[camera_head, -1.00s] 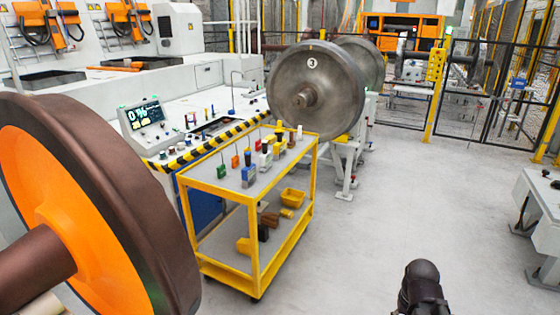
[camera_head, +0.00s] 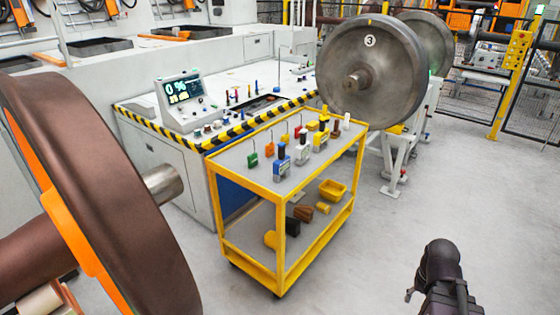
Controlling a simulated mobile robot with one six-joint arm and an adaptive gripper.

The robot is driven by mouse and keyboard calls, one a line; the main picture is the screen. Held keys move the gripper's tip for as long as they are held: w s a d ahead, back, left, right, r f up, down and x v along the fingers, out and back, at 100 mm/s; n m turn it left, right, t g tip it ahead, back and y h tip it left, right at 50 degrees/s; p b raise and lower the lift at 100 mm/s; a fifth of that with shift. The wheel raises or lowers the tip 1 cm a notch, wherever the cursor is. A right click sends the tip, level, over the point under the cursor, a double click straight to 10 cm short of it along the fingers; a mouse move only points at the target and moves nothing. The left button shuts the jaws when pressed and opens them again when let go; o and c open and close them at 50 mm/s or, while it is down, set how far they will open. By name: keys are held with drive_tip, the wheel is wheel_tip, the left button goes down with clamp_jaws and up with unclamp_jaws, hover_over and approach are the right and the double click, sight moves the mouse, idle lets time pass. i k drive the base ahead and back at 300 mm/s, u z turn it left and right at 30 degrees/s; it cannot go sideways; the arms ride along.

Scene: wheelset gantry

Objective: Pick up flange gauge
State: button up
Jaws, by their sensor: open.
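Several small gauges and tools stand on the upper shelf of a yellow cart (camera_head: 236,171) in the middle of the view. They include a blue one with a dark top (camera_head: 279,160), a white one (camera_head: 302,152), a yellow one (camera_head: 321,138), a green one (camera_head: 253,160) and an orange one (camera_head: 269,149). I cannot tell which is the flange gauge. The black end of my arm with my gripper (camera_head: 440,285) is at the lower right, well to the right of the cart, touching none of these. Its fingertips are not clear, and nothing shows held in it.
A large brown and orange wheel (camera_head: 110,190) fills the left front. A grey wheelset marked 3 (camera_head: 371,75) stands behind the cart. A bench with a screen (camera_head: 182,90) and striped edge lies behind it. The lower shelf holds a yellow bin (camera_head: 332,189). Floor at right is clear.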

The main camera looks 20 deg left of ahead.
sight(281, 166)
drive_tip(key=u, duration=0.35)
drive_tip(key=i, duration=1.2)
drive_tip(key=u, duration=0.35)
